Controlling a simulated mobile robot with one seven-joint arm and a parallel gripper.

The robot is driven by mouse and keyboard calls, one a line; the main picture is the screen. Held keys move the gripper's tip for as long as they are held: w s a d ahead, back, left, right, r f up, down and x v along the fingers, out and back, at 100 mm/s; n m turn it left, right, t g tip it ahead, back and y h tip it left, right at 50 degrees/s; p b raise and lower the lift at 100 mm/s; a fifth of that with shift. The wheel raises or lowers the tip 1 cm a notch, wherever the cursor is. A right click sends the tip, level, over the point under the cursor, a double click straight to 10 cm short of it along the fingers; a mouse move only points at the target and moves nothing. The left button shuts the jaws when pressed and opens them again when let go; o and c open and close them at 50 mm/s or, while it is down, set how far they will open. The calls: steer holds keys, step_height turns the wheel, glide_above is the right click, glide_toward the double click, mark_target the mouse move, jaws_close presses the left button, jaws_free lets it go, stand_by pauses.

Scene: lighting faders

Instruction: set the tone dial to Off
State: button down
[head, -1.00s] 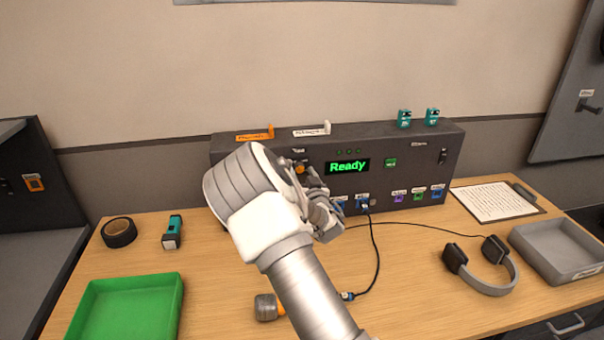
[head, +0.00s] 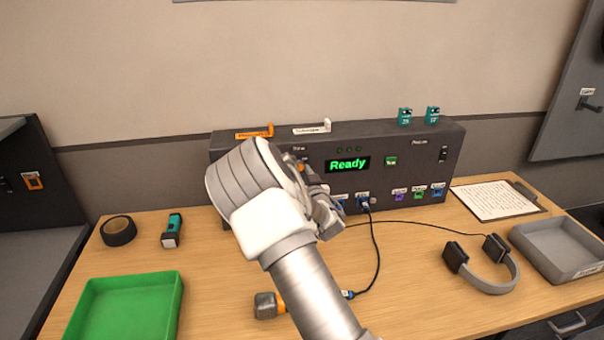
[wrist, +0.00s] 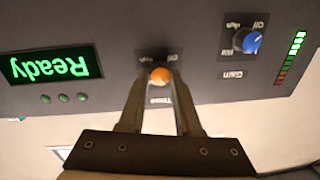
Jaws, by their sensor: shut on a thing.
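The tone dial is a small orange knob (wrist: 160,76) on the dark console front, with the Tone label beside it in the upside-down wrist view. My gripper (wrist: 160,84) has one finger on each side of the knob and is shut on it. The dial's pointer is not clear, so I cannot tell its setting. Two small setting labels sit at the knob's far side, one of which seems to read Off. In the head view my gripper (head: 314,180) is against the console (head: 400,165), and my arm mostly hides the dial.
A blue Gain dial (wrist: 247,40) is beside the tone dial. The green Ready display (head: 348,165) is lit. A cable (head: 377,260) runs from the console onto the table. Headphones (head: 505,262), a green tray (head: 128,305) and a grey tray (head: 560,248) stand clear of the gripper.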

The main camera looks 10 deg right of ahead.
steer(key=n+b, duration=0.4)
steer(key=b, duration=0.1)
steer(key=shift+f+n, duration=0.15)
steer(key=shift+n, duration=0.15)
steer(key=n+b, duration=0.5)
steer(key=shift+g+h, duration=0.3)
steer(key=n+b, duration=0.4)
steer(key=n, duration=0.1)
steer(key=shift+a+b, duration=0.1)
steer(key=shift+b, duration=0.2)
steer(key=shift+r+n+h+b, duration=0.2)
steer(key=shift+n+h+b, duration=0.3)
steer(key=shift+n+b, duration=1.25)
steer(key=shift+n, duration=0.35)
steer(key=c, duration=0.6)
jaws_free()
